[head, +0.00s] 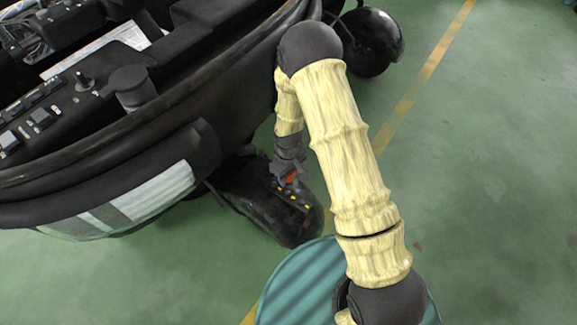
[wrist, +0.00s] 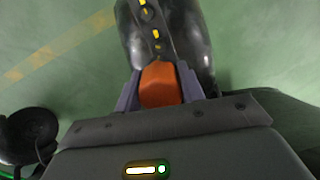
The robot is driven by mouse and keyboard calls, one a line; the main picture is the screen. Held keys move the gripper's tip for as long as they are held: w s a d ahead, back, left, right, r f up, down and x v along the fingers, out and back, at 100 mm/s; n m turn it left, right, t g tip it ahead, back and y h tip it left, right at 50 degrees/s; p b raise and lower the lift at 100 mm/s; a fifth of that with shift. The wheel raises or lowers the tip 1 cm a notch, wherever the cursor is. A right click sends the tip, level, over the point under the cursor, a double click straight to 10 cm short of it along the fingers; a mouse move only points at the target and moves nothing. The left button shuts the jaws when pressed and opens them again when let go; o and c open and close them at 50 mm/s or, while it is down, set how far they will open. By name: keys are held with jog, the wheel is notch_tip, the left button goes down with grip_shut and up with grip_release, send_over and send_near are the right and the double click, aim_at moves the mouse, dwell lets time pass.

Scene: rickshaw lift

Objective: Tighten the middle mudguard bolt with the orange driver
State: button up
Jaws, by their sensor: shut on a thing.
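The orange driver (wrist: 160,86) is held between the two grey fingers of my gripper (wrist: 159,77), which is shut on it. In the head view a bit of the orange driver (head: 291,177) shows below my gripper (head: 288,168), just above the glossy black mudguard (head: 262,205). Yellow bolts sit in a row along the mudguard; one (head: 292,197) shows near its middle. In the wrist view the mudguard (wrist: 188,30) lies beyond the driver, with yellow bolt heads (wrist: 156,33) in line ahead of it. The driver's tip is hidden, so contact with a bolt cannot be told.
The black vehicle body (head: 150,160) with a curved rim fills the left. A teal round-topped object (head: 300,284) stands at the bottom centre, partly behind my arm. Another black rounded part (head: 372,42) is at the top. The green floor (head: 490,190) at right is clear.

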jog(key=shift+f, duration=0.1)
dwell(0.3)
jog(key=b, duration=0.5)
send_over(288, 192)
jog(key=shift+f, duration=2.9)
jog(key=shift+f+b, duration=0.65)
jog(key=shift+f, duration=0.75)
